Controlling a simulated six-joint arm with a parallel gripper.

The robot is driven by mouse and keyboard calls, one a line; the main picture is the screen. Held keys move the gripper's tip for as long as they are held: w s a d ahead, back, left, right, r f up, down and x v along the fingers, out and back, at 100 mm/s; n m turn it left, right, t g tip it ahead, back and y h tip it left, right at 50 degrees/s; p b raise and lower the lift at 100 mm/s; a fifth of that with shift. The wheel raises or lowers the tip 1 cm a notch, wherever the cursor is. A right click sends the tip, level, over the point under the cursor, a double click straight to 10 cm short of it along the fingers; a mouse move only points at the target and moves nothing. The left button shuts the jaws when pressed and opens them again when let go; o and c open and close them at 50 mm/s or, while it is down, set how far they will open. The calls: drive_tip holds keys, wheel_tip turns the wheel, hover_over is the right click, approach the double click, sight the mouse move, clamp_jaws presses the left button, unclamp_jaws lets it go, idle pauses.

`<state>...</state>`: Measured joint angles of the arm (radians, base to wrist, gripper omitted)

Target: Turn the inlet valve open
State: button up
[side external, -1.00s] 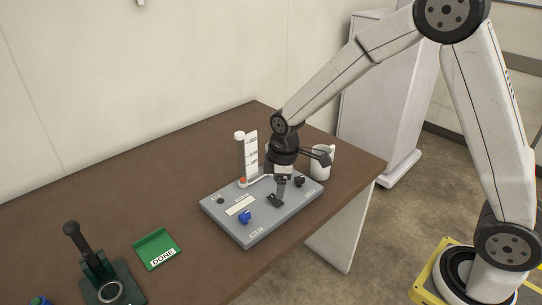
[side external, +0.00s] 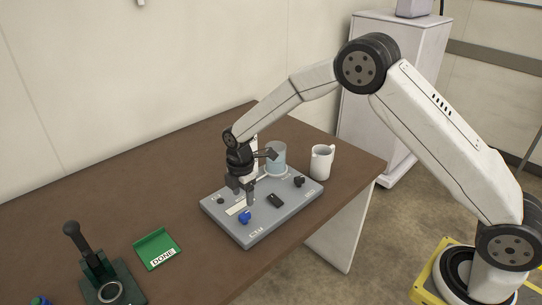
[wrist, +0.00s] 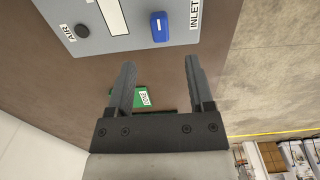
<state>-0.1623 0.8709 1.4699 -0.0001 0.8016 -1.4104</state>
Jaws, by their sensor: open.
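The inlet valve is a blue knob (side external: 245,217) near the front left of a grey panel (side external: 228,224). In the wrist view the blue knob (wrist: 159,27) sits beside the INLET label (wrist: 195,14), with a pale mark on its top. My gripper (side external: 246,200) is open and points down above the panel, just behind and above the blue knob in the side view. In the wrist view my gripper (wrist: 160,63) has both fingers apart with nothing between them, and the knob shows beyond the fingertips. I see no contact with it.
A black knob (side external: 276,200) and a darker knob (side external: 299,181) stand on the panel to the right. A clear beaker (side external: 276,158) and a white mug (side external: 321,163) stand behind. A green DONE tray (side external: 157,248) and a lever device (side external: 97,266) are at left.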

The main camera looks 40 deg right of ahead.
sight(244, 214)
drive_tip(key=shift+f, duration=3.75)
clamp_jaws()
